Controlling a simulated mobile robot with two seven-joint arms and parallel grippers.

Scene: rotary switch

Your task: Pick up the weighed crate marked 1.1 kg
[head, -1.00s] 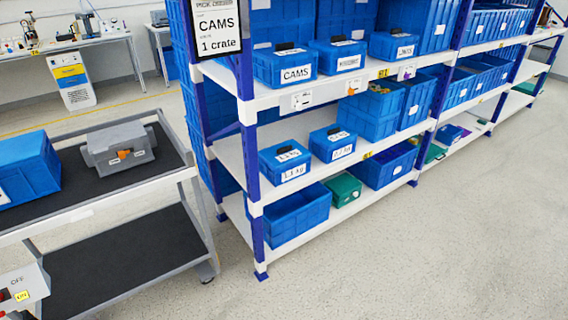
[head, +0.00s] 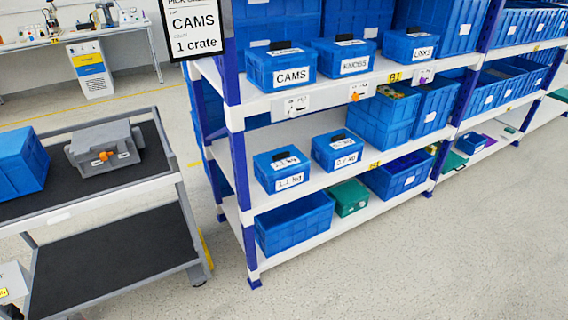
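The crate marked 1.1 kg (head: 283,170) is a small blue lidded box with a dark handle on top and a white label on its front. It stands upright near the left end of the rack's middle shelf (head: 245,193). A similar blue crate (head: 336,152) stands to its right, a little apart; its label is hard to read. Neither of my grippers shows in the head view.
Above are crates marked CAMS (head: 281,69), KNOBS (head: 343,56) and LINKS (head: 411,46). A blue bin (head: 295,222) and green box (head: 349,198) are below. A cart (head: 108,197) with a grey case (head: 104,148) stands left. The floor right is clear.

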